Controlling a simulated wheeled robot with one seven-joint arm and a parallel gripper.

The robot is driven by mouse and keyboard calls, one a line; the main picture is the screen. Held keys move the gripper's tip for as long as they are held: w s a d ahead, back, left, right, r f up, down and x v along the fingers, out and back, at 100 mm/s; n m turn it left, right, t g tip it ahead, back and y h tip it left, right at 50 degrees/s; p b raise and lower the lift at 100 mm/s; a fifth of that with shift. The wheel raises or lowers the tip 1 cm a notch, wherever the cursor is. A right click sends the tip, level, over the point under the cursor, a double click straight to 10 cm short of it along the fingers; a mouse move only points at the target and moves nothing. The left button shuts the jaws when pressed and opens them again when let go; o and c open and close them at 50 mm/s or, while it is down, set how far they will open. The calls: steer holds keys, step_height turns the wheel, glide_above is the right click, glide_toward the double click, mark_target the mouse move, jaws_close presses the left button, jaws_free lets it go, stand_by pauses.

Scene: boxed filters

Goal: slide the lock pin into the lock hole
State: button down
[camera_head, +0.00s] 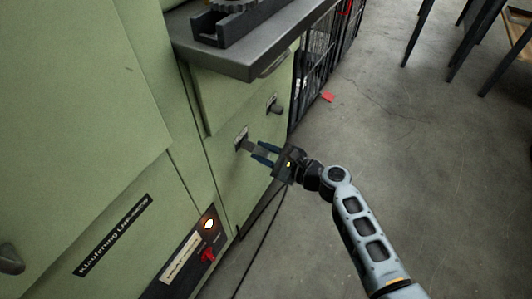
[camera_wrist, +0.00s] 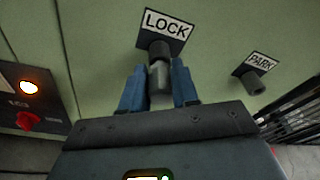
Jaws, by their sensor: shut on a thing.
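The lock pin (camera_wrist: 160,82) is a grey cylinder held between the two blue fingers of my gripper (camera_wrist: 160,88). In the wrist view its far end meets the dark lock hole socket (camera_wrist: 160,50) below the LOCK label (camera_wrist: 166,27). I cannot tell how deep the pin sits in the hole, since the socket rim hides its tip. In the head view my gripper (camera_head: 265,153) reaches the green cabinet front from the right, and the LOCK label (camera_head: 241,138) shows just beyond the fingers.
A second dark socket (camera_wrist: 253,83) under a PARK label (camera_wrist: 261,61) is to the right. A lit orange lamp (camera_wrist: 27,87) and red knob (camera_wrist: 29,121) are at the left. A grey ledge (camera_head: 240,62) juts out above my gripper. Open floor lies to the right.

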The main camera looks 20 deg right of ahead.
mark_target(269, 155)
steer(key=shift+w+a, duration=0.15)
steer(key=shift+w, duration=0.05)
steer(key=c, duration=0.8)
jaws_free()
steer(key=shift+p+v, duration=0.65)
steer(key=shift+v, duration=3.25)
